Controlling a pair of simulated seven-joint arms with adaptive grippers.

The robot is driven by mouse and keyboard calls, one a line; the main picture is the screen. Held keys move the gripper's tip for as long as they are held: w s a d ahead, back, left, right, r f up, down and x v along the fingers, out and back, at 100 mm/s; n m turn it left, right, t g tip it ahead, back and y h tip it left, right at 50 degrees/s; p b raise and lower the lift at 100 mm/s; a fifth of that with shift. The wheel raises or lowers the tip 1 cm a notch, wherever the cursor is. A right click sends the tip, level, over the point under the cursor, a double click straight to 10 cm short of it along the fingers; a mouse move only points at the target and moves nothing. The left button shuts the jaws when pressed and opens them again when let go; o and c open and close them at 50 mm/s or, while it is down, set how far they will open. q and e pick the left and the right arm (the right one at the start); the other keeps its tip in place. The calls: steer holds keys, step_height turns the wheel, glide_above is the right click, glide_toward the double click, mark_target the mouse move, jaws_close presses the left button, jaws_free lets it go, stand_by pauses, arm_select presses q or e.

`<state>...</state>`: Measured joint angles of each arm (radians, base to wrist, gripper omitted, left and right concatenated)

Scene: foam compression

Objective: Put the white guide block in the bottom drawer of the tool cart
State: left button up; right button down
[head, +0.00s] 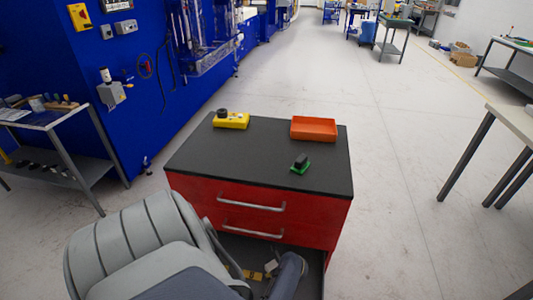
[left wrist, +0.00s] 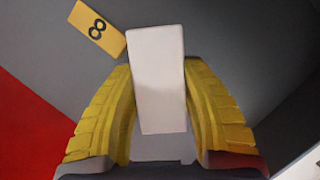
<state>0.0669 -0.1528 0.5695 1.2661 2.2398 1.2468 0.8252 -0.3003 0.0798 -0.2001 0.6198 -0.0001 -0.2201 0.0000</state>
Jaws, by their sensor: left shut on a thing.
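The white guide block (left wrist: 157,80) is held between the yellow fingers of my left gripper (left wrist: 160,105) in the left wrist view. In the head view the block (head: 271,266) shows small and pale beside my left gripper (head: 262,274), partly hidden by my arm. The red tool cart (head: 240,198) has its bottom drawer (head: 262,250) pulled open, with a dark inside. The gripper and block are over or inside this drawer; I cannot tell whether the block touches its floor. My right gripper is not in view.
On the cart's black top (head: 250,160) are a yellow box (head: 232,121), an orange tray (head: 314,129) and a green-based black item (head: 300,164). The upper drawers are shut, with metal handles (head: 252,206).

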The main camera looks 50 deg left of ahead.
arm_select(q)
steer(key=shift+f, duration=1.9)
steer(key=o, duration=1.4)
steer(key=shift+f, duration=0.1)
steer(key=shift+v, duration=2.1)
